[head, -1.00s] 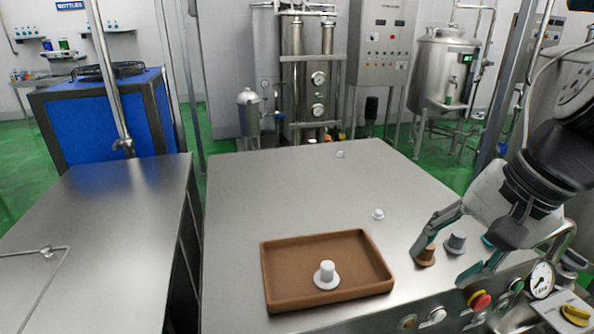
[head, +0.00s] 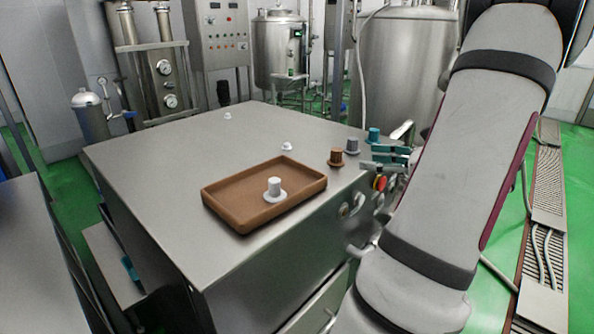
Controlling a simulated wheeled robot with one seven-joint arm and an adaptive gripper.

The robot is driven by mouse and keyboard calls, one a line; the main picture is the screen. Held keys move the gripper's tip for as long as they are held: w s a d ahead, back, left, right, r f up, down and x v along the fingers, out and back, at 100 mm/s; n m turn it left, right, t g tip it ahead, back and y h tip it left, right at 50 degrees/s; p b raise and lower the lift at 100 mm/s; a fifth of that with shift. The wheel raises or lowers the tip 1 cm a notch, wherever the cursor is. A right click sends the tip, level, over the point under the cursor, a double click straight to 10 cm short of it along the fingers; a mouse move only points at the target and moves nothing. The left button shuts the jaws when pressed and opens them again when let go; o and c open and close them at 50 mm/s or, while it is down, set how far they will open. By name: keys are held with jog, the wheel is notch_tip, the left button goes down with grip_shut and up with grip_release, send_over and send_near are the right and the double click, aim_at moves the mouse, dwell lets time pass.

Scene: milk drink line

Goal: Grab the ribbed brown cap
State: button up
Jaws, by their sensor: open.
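The ribbed brown cap (head: 336,158) stands upright, brim down, on the steel table top, just right of the tray in the head view. My gripper (head: 372,157) is open, its teal-tipped fingers pointing left toward the cap. A gap shows between the fingertips and the brown cap, and nothing is seen between them. My arm covers the gripper's rear.
A brown tray (head: 226,221) holds a white cap (head: 274,187). A grey cap (head: 352,146) and a teal cap (head: 374,136) stand close behind the brown one. Two small white pieces lie farther back. A red button (head: 380,183) is on the table's side.

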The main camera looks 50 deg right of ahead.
aim_at(336, 153)
jog(key=shift+m+h, duration=0.7)
jog(key=x, duration=0.4)
jog(key=d+x, duration=0.1)
jog(key=x, duration=0.1)
jog(key=shift+w+f, duration=0.25)
jog(key=shift+f, duration=0.25)
jog(key=shift+r+x, duration=0.1)
jog(key=shift+x, duration=1.25)
jog(key=shift+r+x, duration=0.15)
jog(key=shift+x, duration=1.2)
jog(key=shift+d, duration=0.15)
grip_shut()
